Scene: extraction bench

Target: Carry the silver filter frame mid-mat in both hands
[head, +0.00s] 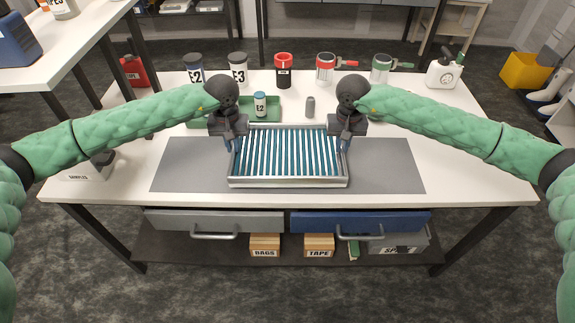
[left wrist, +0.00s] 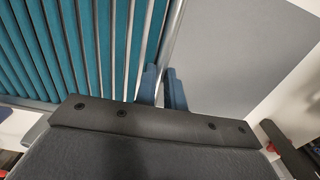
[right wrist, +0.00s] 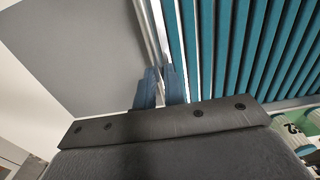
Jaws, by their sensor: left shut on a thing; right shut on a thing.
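The silver filter frame (head: 288,183), with blue-teal slats, is at the middle of the grey mat (head: 387,172). I cannot tell whether it touches the mat or is just above it. My left gripper (head: 230,147) is shut on the frame's left side rim. The left wrist view shows its blue fingers (left wrist: 162,88) on the rim beside the slats (left wrist: 70,45). My right gripper (head: 346,147) is shut on the frame's right side rim. The right wrist view shows its fingers (right wrist: 160,88) on that rim. The frame looks level.
Behind the frame are a green tray (head: 272,119) with an E2 jar (head: 260,104), a grey cylinder (head: 310,106) and several containers along the back edge. A samples box (head: 88,168) stands at the left. The mat is clear on both sides.

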